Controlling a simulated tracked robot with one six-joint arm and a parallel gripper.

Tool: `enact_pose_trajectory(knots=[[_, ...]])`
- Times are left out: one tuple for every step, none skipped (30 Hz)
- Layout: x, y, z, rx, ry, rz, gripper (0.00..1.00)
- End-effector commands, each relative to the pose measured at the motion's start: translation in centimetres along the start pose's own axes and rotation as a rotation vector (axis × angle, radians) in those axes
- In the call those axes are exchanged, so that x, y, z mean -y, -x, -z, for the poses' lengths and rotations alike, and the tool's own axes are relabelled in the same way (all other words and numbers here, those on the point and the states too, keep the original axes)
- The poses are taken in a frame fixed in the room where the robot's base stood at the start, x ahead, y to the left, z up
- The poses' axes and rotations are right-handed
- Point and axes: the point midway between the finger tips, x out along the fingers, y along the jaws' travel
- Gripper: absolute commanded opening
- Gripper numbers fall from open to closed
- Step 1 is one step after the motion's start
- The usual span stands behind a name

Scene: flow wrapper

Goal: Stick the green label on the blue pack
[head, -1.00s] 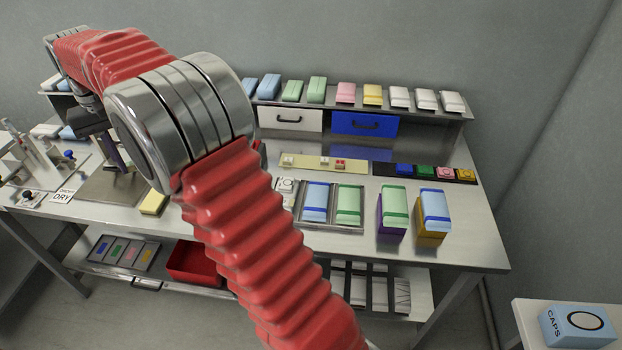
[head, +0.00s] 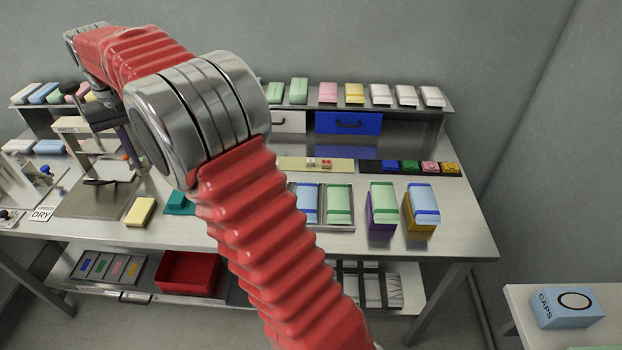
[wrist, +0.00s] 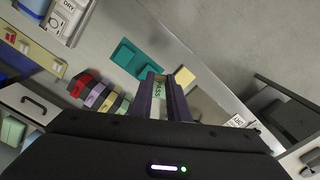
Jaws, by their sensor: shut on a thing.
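My gripper (wrist: 160,88) has its dark purple fingers shut on a small pale piece with dark green lettering, seemingly PASS (wrist: 159,88), which I take to be the green label. In the head view my gripper (head: 130,145) is partly hidden behind my arm, above the table's left part. Several blue packs are in sight. One blue pack (head: 422,195) lies on a yellow-orange block at the right. Another (head: 308,205) lies in a tray beside a green pack (head: 339,205), partly covered by my arm. My gripper is well left of both.
A yellow block (head: 140,211) and a teal piece (head: 180,203) lie on the table below my gripper. A press (head: 75,125) stands at left. A row of coloured stamps (head: 410,167) lies at right.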

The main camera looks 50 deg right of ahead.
Motion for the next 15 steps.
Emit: enact_pose_trajectory(knots=[[0.01, -0.01, -0.01, 0.0, 0.001, 0.0, 0.0], [0.0, -0.02, -0.01, 0.0, 0.001, 0.0, 0.0], [-0.01, -0.02, -0.01, 0.0, 0.001, 0.0, 0.0], [-0.02, -0.02, 0.0, 0.0, 0.001, 0.0, 0.0], [-0.03, -0.01, 0.0, 0.0, 0.001, 0.0, 0.0], [-0.04, -0.01, -0.01, 0.0, 0.002, 0.0, 0.0], [-0.04, -0.01, -0.01, 0.0, 0.002, 0.0, 0.0], [-0.03, -0.01, -0.01, 0.0, 0.002, 0.0, 0.0], [-0.02, 0.0, -0.01, 0.0, 0.002, 0.0, 0.0], [-0.02, -0.01, -0.02, 0.0, 0.002, 0.0, 0.0], [-0.01, 0.0, -0.02, 0.0, 0.003, 0.0, 0.0], [0.0, 0.0, -0.02, 0.0, 0.003, 0.0, 0.0], [-0.03, 0.0, -0.02, 0.0, 0.002, 0.0, 0.0], [-0.1, 0.0, 0.0, 0.0, 0.001, 0.0, 0.0], [-0.3, 0.0, 0.06, 0.0, -0.002, 0.0, 0.0]])
